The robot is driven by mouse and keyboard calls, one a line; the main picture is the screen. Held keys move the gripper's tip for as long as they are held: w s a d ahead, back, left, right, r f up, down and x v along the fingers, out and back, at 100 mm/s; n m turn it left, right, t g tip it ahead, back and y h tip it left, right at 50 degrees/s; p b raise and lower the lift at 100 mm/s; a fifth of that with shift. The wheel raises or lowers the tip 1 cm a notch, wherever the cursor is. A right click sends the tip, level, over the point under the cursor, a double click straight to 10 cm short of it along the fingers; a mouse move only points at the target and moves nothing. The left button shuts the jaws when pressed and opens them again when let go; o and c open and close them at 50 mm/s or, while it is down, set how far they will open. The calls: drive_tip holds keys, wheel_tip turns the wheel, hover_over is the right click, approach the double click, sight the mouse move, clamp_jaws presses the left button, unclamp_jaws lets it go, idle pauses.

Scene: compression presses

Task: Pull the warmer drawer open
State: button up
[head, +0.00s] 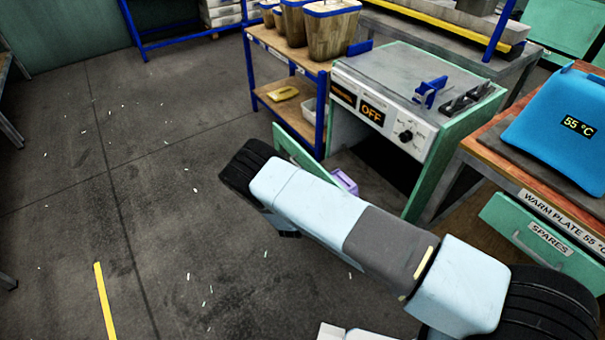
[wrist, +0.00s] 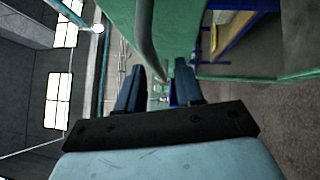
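The cabinet with the lit OFF display (head: 371,112) stands right of centre in the head view. A green panel (head: 296,150) stands out at its front, partly hidden by my arm, and a dark opening shows beside it. I cannot tell whether this panel is the warmer drawer's front or a door. In the wrist view, a green surface (wrist: 178,30) with a bar handle (wrist: 146,42) fills the top middle. My gripper (wrist: 160,88) is open, with the handle's lower end in line with the finger gap. Contact cannot be told. The head view does not show my fingers.
A purple item (head: 343,181) lies low beside the opening. At right are a green SPARES drawer (head: 540,240) and a blue 55 °C unit (head: 555,115). A wooden shelf cart (head: 285,60) with baskets stands behind. Open floor (head: 140,190) lies at left.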

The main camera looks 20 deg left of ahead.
drive_tip(key=s+d+f, duration=0.1)
drive_tip(key=s, duration=0.9)
drive_tip(key=shift+s+d+f, duration=0.2)
drive_tip(key=shift+s+f, duration=0.05)
drive_tip(key=shift+f, duration=0.1)
